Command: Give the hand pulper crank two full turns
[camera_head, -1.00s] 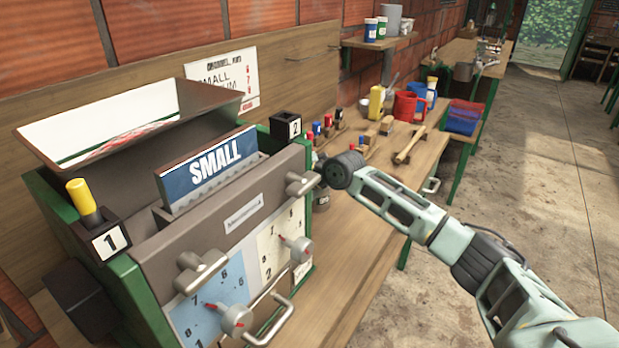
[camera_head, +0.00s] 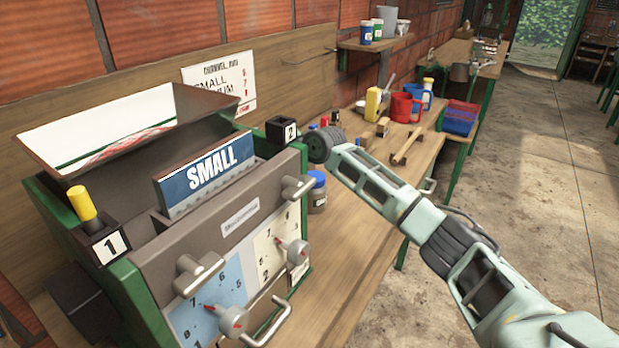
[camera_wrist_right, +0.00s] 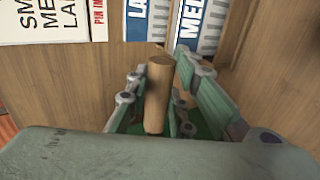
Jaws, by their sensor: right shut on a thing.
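The hand pulper (camera_head: 225,235) stands at the left in the head view, a grey and green machine with a hopper on top and a SMALL plate in its slot. In the right wrist view a round wooden handle (camera_wrist_right: 159,95), which looks like the crank's grip, stands between the fingers of my right gripper (camera_wrist_right: 160,110). The gripper is shut on it. The rest of the crank is hidden. In the head view my right arm reaches behind the pulper's right side, and the gripper itself is hidden there. My left gripper is in neither view.
The pulper's front has two dials and metal handles (camera_head: 268,322). A blue-lidded jar (camera_head: 317,192) stands on the bench just right of it. Farther back are a yellow bottle (camera_head: 373,103), red mugs (camera_head: 402,108) and a wooden tool (camera_head: 407,146). Label plates (camera_wrist_right: 200,22) stand close beyond the gripper.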

